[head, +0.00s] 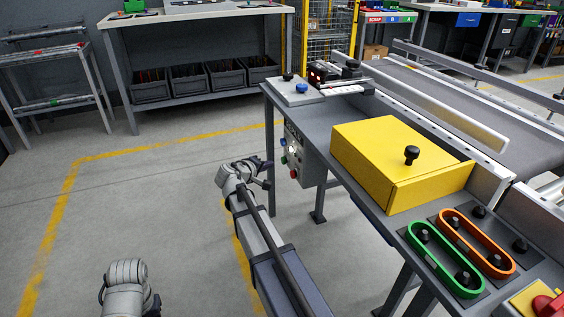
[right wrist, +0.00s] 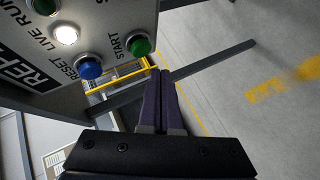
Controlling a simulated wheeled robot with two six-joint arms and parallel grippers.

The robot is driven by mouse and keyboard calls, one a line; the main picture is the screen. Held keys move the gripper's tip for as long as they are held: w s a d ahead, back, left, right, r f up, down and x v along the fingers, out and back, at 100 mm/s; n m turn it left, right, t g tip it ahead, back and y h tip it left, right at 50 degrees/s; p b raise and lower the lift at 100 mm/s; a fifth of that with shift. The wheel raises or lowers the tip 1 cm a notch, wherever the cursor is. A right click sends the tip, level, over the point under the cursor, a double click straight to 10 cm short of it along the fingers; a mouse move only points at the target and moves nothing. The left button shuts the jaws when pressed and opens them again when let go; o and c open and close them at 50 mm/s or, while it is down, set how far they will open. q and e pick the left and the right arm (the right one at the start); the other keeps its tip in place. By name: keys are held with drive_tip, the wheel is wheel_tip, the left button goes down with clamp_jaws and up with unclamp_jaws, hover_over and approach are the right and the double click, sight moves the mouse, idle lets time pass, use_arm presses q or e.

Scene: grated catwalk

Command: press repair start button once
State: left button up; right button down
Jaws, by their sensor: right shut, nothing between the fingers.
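The start button is a green round button (right wrist: 139,45) in a metal collar, with START printed beside it, on a grey panel whose large label begins "REP" in the right wrist view. A blue RESET button (right wrist: 88,67) sits next to it. My right gripper (right wrist: 160,75) is shut and empty; its fingertips appear just beside and below the green button in the picture, and I cannot tell the exact gap. In the head view my right gripper (head: 266,167) is just left of the control box (head: 306,160). My left gripper is not clearly visible; only part of that arm shows.
A lit white button (right wrist: 65,33) and part of another green button (right wrist: 45,5) are on the same panel. The bench (head: 365,203) above carries a yellow box (head: 375,160) and green and orange oval rings. The floor left of the box is clear.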

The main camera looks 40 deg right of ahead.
drive_tip(key=a, duration=0.3)
drive_tip(key=shift+w+a, duration=0.2)
drive_tip(key=shift+w, duration=0.2)
idle(0.5)
drive_tip(key=s+a+f+n+g+y+p, duration=0.1)
drive_tip(key=s+a+g+y+p, duration=0.3)
drive_tip(key=s+a, duration=1.2)
drive_tip(key=s+a+f+n+g+y+p, duration=0.15)
drive_tip(key=s+a+y+p, duration=0.5)
drive_tip(key=s+a, duration=0.9)
drive_tip(key=w+a+r+p, duration=0.1)
drive_tip(key=w+r+p, duration=0.1)
drive_tip(key=r+p, duration=1.6)
drive_tip(key=w+a+r+p, duration=0.2)
drive_tip(key=r+p, duration=1.6)
drive_tip(key=r, duration=0.1)
drive_tip(key=shift+w+a+p, duration=0.15)
drive_tip(key=shift+w+p, duration=0.25)
